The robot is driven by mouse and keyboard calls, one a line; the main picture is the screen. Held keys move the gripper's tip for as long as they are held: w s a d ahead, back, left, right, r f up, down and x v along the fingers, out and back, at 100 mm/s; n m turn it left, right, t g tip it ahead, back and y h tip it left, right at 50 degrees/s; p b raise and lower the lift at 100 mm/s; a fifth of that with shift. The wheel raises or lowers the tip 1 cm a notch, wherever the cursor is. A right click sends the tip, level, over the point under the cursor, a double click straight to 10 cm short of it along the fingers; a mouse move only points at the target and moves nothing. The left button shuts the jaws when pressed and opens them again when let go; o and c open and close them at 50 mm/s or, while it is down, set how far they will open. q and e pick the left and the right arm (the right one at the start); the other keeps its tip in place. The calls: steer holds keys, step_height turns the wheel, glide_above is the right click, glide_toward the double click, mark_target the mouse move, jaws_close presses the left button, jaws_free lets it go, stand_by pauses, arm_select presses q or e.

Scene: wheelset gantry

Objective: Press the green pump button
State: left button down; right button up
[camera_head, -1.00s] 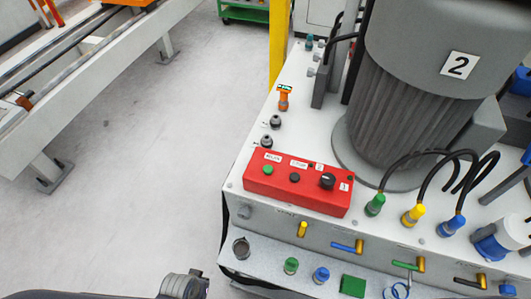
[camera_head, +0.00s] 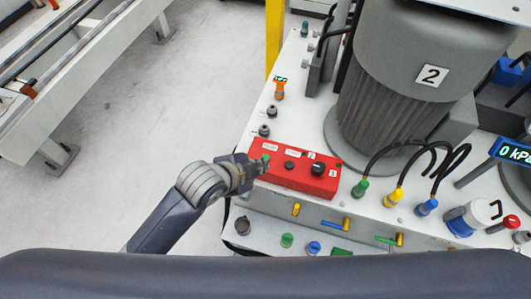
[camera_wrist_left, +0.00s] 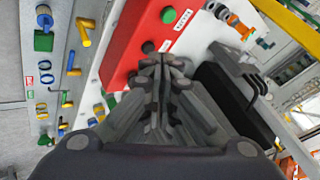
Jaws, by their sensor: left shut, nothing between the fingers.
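The red control box (camera_head: 300,180) sits on the white pump housing at its front left corner. Its green button (camera_head: 266,157) is at the box's left end, right by my gripper tip in the head view. In the left wrist view the green button (camera_wrist_left: 168,15) shows whole above the fingertips, apart from them in the picture, with a dark button (camera_wrist_left: 148,47) closer to them. My left gripper (camera_head: 257,165) is shut and empty at the box's left end; its closed fingers (camera_wrist_left: 163,62) point at the box. Contact cannot be told. My right gripper is out of view.
A black knob (camera_head: 317,168) is on the box's right part. Green, yellow and blue hose fittings (camera_head: 393,197) stand right of it, before the large grey motor (camera_head: 385,110). A display (camera_head: 514,152) reads 0 kPa. Coloured valves line the front face.

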arm_select(q)
steer(key=w+d+m+h, duration=0.1)
steer(key=w+d+m, duration=0.4)
steer(key=m, duration=0.5)
steer(key=w+a+m, duration=0.3)
steer(key=w+m, duration=0.3)
steer(key=m, duration=0.1)
steer(key=shift+w+a+f+t, duration=0.2)
steer(key=shift+a+f+t, duration=0.1)
steer(key=shift+a+f, duration=0.1)
steer(key=shift+d+f, duration=0.1)
steer(key=b, duration=0.8)
glide_above(263, 156)
step_height(263, 156, down, 8)
steer(key=shift+r, duration=0.15)
steer(key=shift+f, duration=0.4)
